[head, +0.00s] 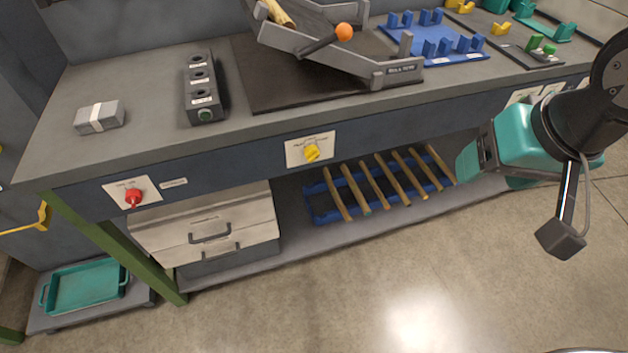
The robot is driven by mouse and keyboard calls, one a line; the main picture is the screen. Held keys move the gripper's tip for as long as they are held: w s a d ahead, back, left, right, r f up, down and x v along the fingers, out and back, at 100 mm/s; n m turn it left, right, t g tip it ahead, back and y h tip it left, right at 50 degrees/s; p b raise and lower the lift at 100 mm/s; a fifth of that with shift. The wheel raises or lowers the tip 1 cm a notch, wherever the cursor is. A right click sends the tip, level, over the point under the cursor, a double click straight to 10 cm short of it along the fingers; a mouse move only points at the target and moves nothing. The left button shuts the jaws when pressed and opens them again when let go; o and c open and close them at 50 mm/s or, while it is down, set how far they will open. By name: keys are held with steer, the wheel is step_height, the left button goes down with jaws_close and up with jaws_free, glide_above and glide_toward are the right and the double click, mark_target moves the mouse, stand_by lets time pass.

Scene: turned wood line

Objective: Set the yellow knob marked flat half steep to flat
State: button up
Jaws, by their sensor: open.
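The yellow knob (312,153) sits on a white label plate (296,152) on the dark front panel of the bench, at the middle of the head view. The lettering on the plate is too small to read, and I cannot tell which mark the knob points to. My gripper (468,163) is teal and at the right of the view, well to the right of the knob and apart from it. It is open, and nothing shows in it.
A red knob (134,198) is on the panel's left. An orange-knobbed lever (344,32) stands on the bench top. Below, a blue rack (318,207) holds several wooden rods beside a grey drawer unit (205,222). The floor before the bench is clear.

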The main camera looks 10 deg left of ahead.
steer(key=w+f+m+t+h+b, duration=0.2)
steer(key=w+f+t+b, duration=0.3)
steer(key=f+b, duration=0.7)
steer(key=n+t+y+b, duration=0.5)
steer(key=t+y+b, duration=0.2)
steer(key=y+b, duration=0.2)
glide_toward(314, 160)
steer(key=w, duration=0.1)
steer(key=p+x, duration=0.1)
steer(key=p, duration=0.2)
steer(key=p+x, duration=0.2)
steer(key=p, duration=0.1)
steer(key=p+x, duration=0.2)
steer(key=p, duration=0.1)
steer(key=shift+w+a+r, duration=0.15)
steer(key=shift+a+r, duration=0.1)
steer(key=shift+r, duration=0.05)
steer(key=shift+w+a+p, duration=0.15)
steer(key=shift+w+p, duration=0.15)
steer(key=shift+p, duration=0.4)
steer(key=shift+w+a+f+p, duration=0.2)
steer(key=shift+w+a, duration=0.2)
steer(key=shift+w, duration=0.2)
steer(key=shift+w+a+f+p, duration=0.1)
steer(key=shift+w+a+f, duration=0.2)
steer(key=shift+w, duration=0.3)
